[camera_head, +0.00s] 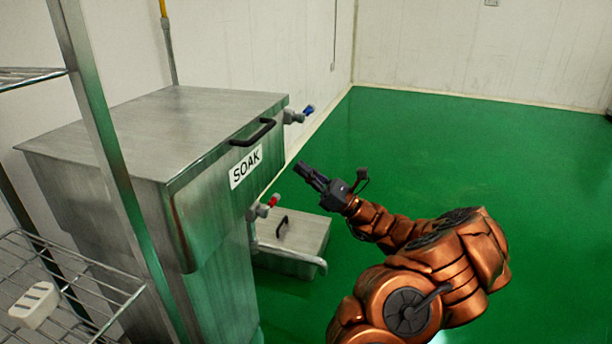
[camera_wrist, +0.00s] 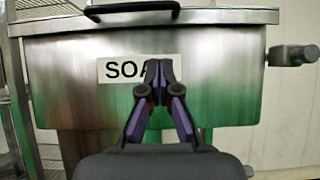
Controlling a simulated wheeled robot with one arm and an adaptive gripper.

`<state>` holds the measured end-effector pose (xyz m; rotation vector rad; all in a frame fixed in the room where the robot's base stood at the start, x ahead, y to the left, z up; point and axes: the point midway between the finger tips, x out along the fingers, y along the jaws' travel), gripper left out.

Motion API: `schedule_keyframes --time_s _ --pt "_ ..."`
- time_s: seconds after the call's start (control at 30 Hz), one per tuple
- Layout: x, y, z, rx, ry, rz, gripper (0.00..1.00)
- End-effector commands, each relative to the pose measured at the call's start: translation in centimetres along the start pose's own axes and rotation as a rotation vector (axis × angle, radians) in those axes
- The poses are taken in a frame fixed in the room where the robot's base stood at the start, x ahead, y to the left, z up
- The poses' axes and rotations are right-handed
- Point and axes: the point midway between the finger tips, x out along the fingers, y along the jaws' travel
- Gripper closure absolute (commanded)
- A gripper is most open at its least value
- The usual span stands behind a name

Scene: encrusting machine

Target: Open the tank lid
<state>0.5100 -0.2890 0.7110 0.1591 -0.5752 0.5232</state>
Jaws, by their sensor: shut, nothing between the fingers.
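The steel soak tank (camera_head: 205,200) stands at the left in the head view, marked with a SOAK label (camera_head: 245,167). Its flat lid (camera_head: 170,115) lies closed on top. A black bar handle (camera_head: 254,132) sits at the lid's front edge. In the wrist view the handle (camera_wrist: 132,9) is at the top edge, above the label (camera_wrist: 115,70). My gripper (camera_head: 303,168) is shut and empty, in front of the tank and apart from it, lower than the handle. In the wrist view its fingertips (camera_wrist: 158,66) hide the right part of the label.
A wire rack (camera_head: 65,285) with a white block (camera_head: 34,305) stands at the left front. A small steel box (camera_head: 295,240) with its own handle sits low beside the tank. A blue-handled valve (camera_head: 298,115) and a red-handled valve (camera_head: 264,206) stick out. The green floor (camera_head: 450,150) at right is clear.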

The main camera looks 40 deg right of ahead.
Motion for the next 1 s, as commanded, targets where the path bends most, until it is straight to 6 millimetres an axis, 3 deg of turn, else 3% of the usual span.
schedule_keyframes --time_s 0.4,0.7,1.0 --pt "6.9 0.2 0.1 -0.002 -0.001 0.005 1.0" --pt "8.8 0.2 2.1 0.0 0.001 0.005 1.0" --pt "9.4 0.1 2.8 0.001 0.0 0.003 1.0"
